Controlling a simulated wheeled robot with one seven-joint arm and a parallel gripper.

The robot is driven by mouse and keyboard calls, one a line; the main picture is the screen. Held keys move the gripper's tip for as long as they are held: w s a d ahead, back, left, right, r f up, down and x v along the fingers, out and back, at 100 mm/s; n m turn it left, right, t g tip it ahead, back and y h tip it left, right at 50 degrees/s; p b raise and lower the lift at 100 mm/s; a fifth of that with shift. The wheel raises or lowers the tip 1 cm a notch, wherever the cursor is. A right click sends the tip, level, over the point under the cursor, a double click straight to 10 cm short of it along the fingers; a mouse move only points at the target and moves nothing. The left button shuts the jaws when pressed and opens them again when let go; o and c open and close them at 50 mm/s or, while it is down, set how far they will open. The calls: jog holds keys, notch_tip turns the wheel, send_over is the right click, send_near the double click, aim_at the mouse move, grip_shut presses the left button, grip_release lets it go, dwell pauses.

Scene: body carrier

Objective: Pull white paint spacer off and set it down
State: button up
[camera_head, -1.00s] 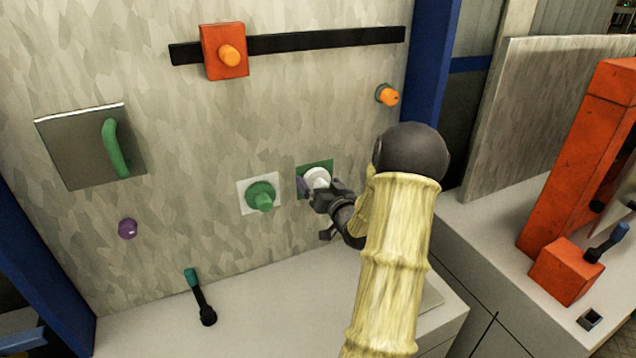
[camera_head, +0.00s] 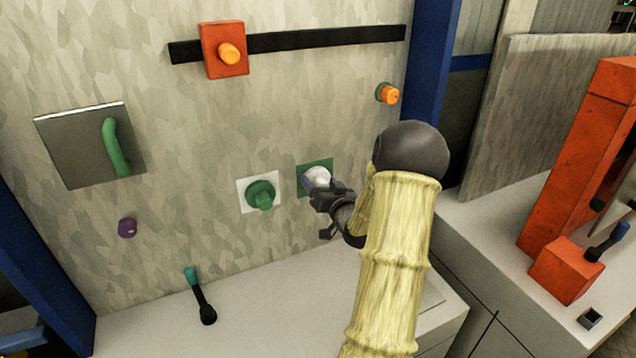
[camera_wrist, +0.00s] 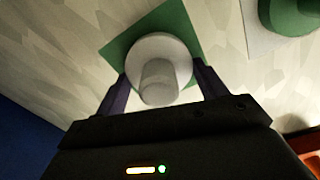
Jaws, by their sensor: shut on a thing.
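The white paint spacer (camera_head: 317,175) is on a green square plate (camera_head: 327,163) on the wall panel. In the wrist view the spacer (camera_wrist: 158,80) is a round white disc with a narrower knob facing me, in front of the green plate (camera_wrist: 183,22). My gripper (camera_head: 314,184) is at the spacer, with one finger on each side of it, shut on it. In the wrist view my gripper's fingers (camera_wrist: 160,85) flank the spacer's disc. The head view hides part of the spacer behind the gripper.
A green knob on a white plate (camera_head: 245,199) is just left of the spacer. A light counter (camera_head: 260,310) lies below, with a teal-tipped lever (camera_head: 203,303) on its left. An orange knob (camera_head: 388,95) is above right. A grey door with a green handle (camera_head: 80,150) is far left.

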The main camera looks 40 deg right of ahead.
jog(key=shift+s, duration=0.15)
jog(key=b+v, duration=0.1)
jog(key=v, duration=0.6)
dwell(1.4)
dwell(0.7)
